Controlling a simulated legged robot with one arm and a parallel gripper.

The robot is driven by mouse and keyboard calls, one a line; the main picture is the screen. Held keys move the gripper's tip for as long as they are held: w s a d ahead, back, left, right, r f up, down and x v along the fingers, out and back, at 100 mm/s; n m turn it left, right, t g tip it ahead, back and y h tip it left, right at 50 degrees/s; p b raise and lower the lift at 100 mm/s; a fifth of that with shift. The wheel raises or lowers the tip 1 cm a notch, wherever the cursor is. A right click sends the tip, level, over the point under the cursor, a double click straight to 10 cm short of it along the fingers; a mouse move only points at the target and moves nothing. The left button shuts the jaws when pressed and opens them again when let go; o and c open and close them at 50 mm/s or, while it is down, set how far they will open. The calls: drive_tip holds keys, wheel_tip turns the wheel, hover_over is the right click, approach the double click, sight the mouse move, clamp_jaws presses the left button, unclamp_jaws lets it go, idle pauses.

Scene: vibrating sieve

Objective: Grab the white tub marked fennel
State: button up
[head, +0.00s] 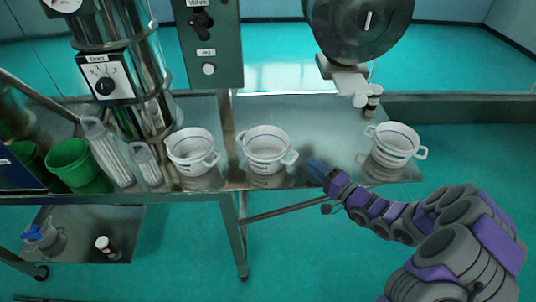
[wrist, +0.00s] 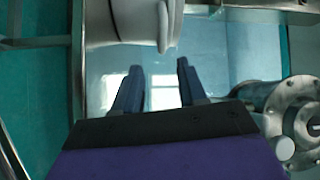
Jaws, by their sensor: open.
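Three white tubs with side handles and a thin blue band stand upright on the steel bench: the left tub (head: 192,150), the middle tub (head: 264,148) and the right tub (head: 394,144). I cannot read a fennel marking on any of them. My gripper (head: 318,168) is open and empty over the front part of the bench, between the middle and right tubs and apart from both. In the wrist view its two fingers (wrist: 159,68) are spread, with a white tub (wrist: 125,20) beyond them, cut off by the top edge. Which tub that is, I cannot tell.
The metal bench (head: 315,135) is bare between the middle and right tubs. At left are green buckets (head: 72,163), clear containers (head: 107,150) and a steel column (head: 148,75). A round machine (head: 358,30) rises behind.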

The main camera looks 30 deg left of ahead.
sight(298, 154)
drive_tip(key=x, duration=0.3)
drive_tip(key=shift+s+a+f, duration=0.1)
drive_tip(key=shift+s, duration=0.05)
drive_tip(key=shift+b+x, duration=0.55)
drive_tip(key=shift+x, duration=1.5)
drive_tip(key=shift+a, duration=0.1)
drive_tip(key=shift+c, duration=1)
clamp_jaws()
